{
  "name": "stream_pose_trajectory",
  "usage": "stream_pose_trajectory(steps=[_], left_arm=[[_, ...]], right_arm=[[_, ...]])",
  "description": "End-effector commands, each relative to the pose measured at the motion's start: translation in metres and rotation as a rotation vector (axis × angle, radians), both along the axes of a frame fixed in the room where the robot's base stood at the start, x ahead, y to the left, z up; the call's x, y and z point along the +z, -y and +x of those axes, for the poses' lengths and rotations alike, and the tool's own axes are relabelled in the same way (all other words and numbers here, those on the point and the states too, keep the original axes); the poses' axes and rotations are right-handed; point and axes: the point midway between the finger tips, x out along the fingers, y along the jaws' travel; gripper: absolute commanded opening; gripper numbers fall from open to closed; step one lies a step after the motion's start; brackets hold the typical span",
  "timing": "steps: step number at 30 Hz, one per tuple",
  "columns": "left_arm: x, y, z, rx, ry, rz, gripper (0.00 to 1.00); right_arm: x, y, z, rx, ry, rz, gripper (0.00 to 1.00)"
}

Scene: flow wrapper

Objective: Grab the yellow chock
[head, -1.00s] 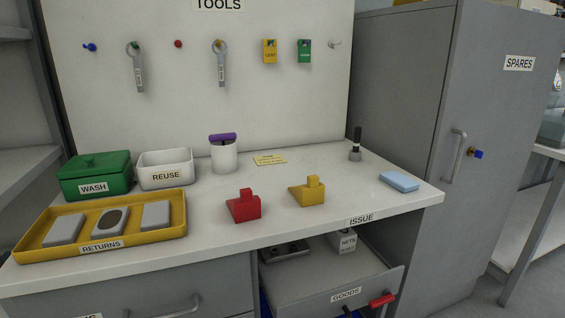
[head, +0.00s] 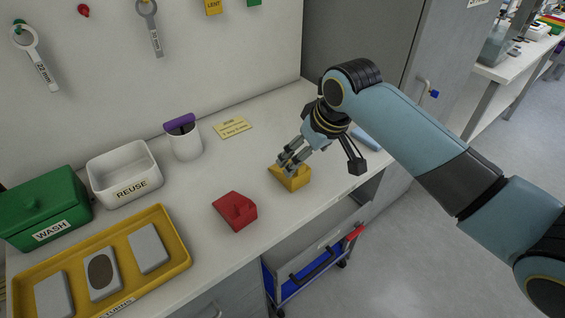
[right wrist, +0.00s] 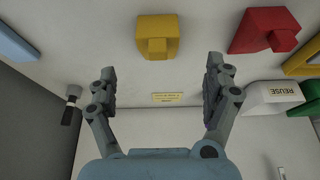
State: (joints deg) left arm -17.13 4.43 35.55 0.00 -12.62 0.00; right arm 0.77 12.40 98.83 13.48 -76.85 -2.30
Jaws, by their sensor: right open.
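The yellow chock (head: 290,178) stands on the white bench top, right of the red chock (head: 235,211). My right gripper (head: 287,163) is at the yellow chock in the head view and covers part of its top. In the right wrist view the yellow chock (right wrist: 158,40) lies ahead of the open fingers (right wrist: 160,82), roughly centred between them and beyond their tips. Nothing is between the fingers. The red chock (right wrist: 264,30) is to the right there. My left gripper is not in view.
A yellow tray (head: 180,252) with grey pieces, a green WASH box (head: 40,210), a white REUSE bin (head: 125,172) and a cup with a purple top (head: 184,141) stand to the left. A blue block (head: 367,138) lies behind my right arm.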

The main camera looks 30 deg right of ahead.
Motion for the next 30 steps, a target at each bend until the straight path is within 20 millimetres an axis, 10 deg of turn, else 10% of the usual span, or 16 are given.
stream_pose_trajectory(steps=[18,30], left_arm=[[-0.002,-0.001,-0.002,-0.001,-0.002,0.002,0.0],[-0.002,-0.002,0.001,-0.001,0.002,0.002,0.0]], right_arm=[[-0.075,-0.001,0.03,-0.001,0.0,0.0,0.85],[-0.08,0.0,0.032,0.0,0.001,-0.001,0.73]])
